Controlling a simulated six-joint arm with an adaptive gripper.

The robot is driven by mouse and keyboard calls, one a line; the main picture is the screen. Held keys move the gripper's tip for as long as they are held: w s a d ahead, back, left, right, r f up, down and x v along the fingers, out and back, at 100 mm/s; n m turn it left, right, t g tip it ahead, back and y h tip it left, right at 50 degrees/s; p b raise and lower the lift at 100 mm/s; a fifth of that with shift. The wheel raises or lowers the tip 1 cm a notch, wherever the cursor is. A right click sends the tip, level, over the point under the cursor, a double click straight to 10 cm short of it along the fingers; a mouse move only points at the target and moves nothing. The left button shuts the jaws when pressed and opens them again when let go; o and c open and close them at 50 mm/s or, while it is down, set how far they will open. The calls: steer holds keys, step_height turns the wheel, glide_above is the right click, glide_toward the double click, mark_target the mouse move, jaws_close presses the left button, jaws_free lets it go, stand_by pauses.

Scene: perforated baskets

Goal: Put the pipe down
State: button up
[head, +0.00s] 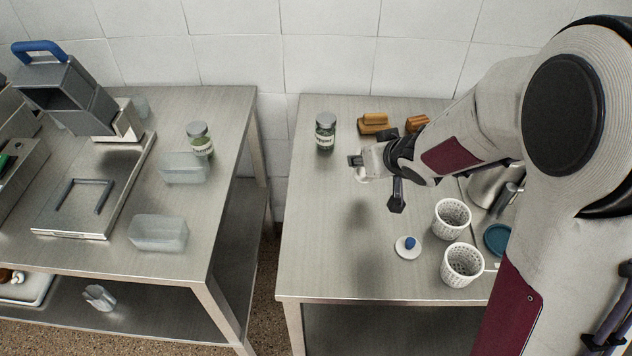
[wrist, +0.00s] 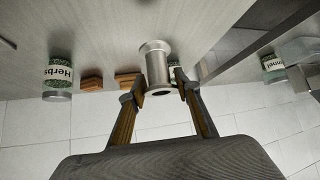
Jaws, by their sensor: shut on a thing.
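A silver metal pipe (wrist: 155,55) with a flared, flange-like end is between the two fingers of my gripper (wrist: 157,88) in the wrist view. My gripper is shut on it. In the head view, my gripper (head: 384,172) is above the right table (head: 325,255), with a dark shadow on the tabletop below it. The pipe shows there only in small part and is hard to make out against the pale gripper parts.
Two white perforated baskets (head: 452,219) (head: 462,266) and a white lid with a blue knob (head: 407,247) stand right of centre. A herb jar (head: 325,132) and wooden blocks (head: 374,123) are at the back. The left table (head: 190,262) stands across a gap. The front-left tabletop is clear.

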steer(key=w+a+r+n+g+y, duration=0.1)
steer(key=a+r+n+y, duration=0.1)
steer(key=a, duration=0.3)
steer(key=w+a+r+n+g+y, duration=0.1)
steer(key=a+r+n+g+y, duration=0.1)
steer(key=a+n, duration=0.2)
steer(key=shift+w+a+n, duration=0.35)
steer(key=shift+a+n, duration=0.05)
steer(key=shift+a, duration=0.6)
steer(key=shift+f, duration=0.15)
step_height(320, 180, down, 6)
stand_by(0.7)
steer(key=shift+f, duration=1.9)
steer(key=shift+f, duration=0.1)
